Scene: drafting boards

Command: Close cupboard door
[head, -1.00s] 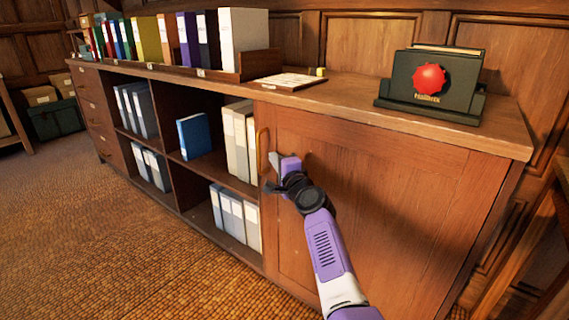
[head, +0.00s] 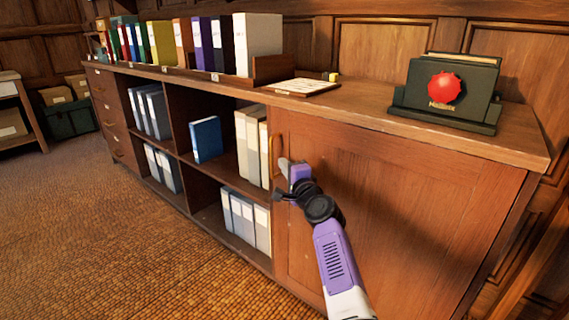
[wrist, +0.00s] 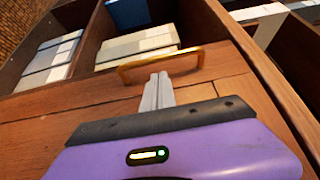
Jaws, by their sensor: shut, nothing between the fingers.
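The cupboard door (head: 390,210) is a brown wooden panel at the right end of the long cabinet in the head view. It looks flush, or nearly so, with the cabinet front; I cannot make out a gap. Its brass handle (head: 271,157) stands near the door's left edge and also shows in the wrist view (wrist: 160,59). My gripper (head: 284,165) is at the door face, just right of the handle. In the wrist view my shut, empty fingers (wrist: 158,82) point toward the handle, close to it; whether they touch the door is unclear.
Open shelves left of the door hold grey and white binders (head: 243,145) and a blue binder (head: 206,139). On the cabinet top (head: 350,108) stand a row of binders, a flat board (head: 301,87) and a dark box with a red emblem (head: 446,90). The carpet (head: 110,240) in front is clear.

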